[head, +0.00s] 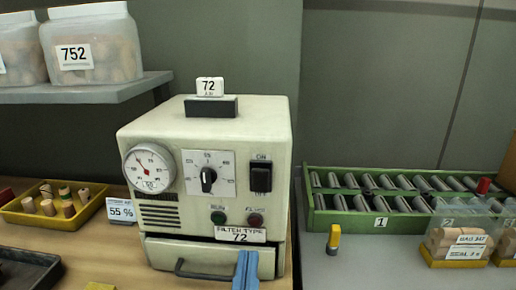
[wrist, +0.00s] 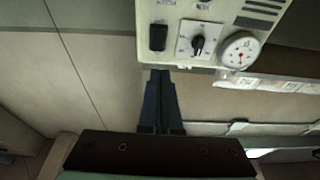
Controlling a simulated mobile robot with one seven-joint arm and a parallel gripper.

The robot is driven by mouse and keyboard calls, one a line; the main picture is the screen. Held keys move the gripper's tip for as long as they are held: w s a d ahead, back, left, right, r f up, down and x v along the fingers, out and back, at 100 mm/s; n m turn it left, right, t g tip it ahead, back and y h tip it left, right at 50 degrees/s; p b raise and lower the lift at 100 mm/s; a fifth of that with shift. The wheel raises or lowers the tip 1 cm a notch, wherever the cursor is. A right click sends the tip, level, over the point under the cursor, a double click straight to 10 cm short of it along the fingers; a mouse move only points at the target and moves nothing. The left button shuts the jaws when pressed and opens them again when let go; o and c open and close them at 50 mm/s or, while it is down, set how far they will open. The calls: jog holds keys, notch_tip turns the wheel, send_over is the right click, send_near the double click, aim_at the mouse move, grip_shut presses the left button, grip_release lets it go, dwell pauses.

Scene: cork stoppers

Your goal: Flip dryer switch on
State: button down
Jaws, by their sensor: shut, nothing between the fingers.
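The dryer (head: 215,140) is a cream box with a gauge, a knob and a drawer. Its black rocker switch (head: 261,176) is at the right of the front face, with "ON" printed above it. I cannot tell which way the rocker is tipped. The switch also shows in the wrist view (wrist: 158,37), where the dryer appears upside down. My gripper (head: 246,268) is blue, shut and empty, low in front of the drawer's right side and apart from the switch. In the wrist view its closed fingertips (wrist: 160,72) point toward the dryer.
A green rack (head: 318,222) of metal cylinders stands right of the dryer, with a small yellow object (head: 333,240) before it. Bags of corks (head: 460,243) are at far right. A yellow tray (head: 65,219) is at left. A shelf (head: 90,92) with jars hangs upper left.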

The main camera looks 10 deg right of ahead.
jog(key=shift+s+r+g+p, duration=0.35)
jog(key=shift+s+p, duration=0.25)
jog(key=shift+p, duration=0.65)
jog(key=shift+w, duration=0.1)
jog(key=p, duration=0.4)
send_near(260, 177)
jog(key=x, duration=0.5)
jog(key=shift+w+r, duration=0.15)
jog(key=shift+x, duration=0.75)
